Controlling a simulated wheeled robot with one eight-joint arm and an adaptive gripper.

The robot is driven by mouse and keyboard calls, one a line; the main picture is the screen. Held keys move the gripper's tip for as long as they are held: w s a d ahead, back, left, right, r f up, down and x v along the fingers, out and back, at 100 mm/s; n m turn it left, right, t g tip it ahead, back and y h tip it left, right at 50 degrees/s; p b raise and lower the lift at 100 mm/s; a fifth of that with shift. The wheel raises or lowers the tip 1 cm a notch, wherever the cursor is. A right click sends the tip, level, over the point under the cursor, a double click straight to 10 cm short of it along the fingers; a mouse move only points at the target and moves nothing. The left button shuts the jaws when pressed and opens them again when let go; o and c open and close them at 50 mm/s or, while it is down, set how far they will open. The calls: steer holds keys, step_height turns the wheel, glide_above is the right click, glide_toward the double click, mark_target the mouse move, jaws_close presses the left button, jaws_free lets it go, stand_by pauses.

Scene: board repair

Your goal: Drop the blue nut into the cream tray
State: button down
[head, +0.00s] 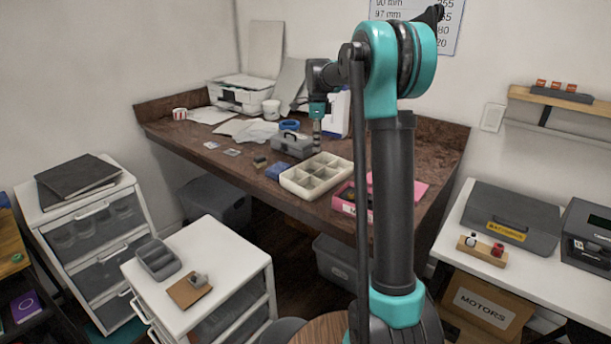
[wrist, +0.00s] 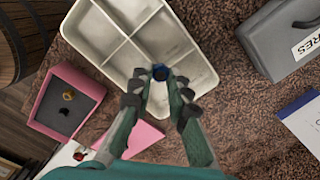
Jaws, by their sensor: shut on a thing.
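The cream tray (head: 291,181) lies on the brown desk and is split into several compartments. It also fills the upper middle of the wrist view (wrist: 197,60). My gripper (wrist: 159,85) is shut on the blue nut (wrist: 160,72), which shows between the fingertips. In the wrist view the nut appears over a compartment at the tray's near side; its height above the tray is hard to tell. In the head view my gripper (head: 317,142) points down just above the tray's far side. The nut cannot be made out there.
A pink box (wrist: 66,100) with small parts stands beside the tray, near a pink sheet (wrist: 139,137). A grey toolbox (head: 292,145) stands behind the tray. The desk's front edge is close to the tray.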

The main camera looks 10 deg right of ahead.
steer(key=shift+a+f, duration=0.1)
steer(key=shift+f, duration=2.95)
steer(key=c, duration=1.4)
jaws_free()
steer(key=shift+o, duration=0.2)
steer(key=shift+r, duration=0.1)
step_height(320, 180, up, 12)
steer(key=shift+f, duration=0.1)
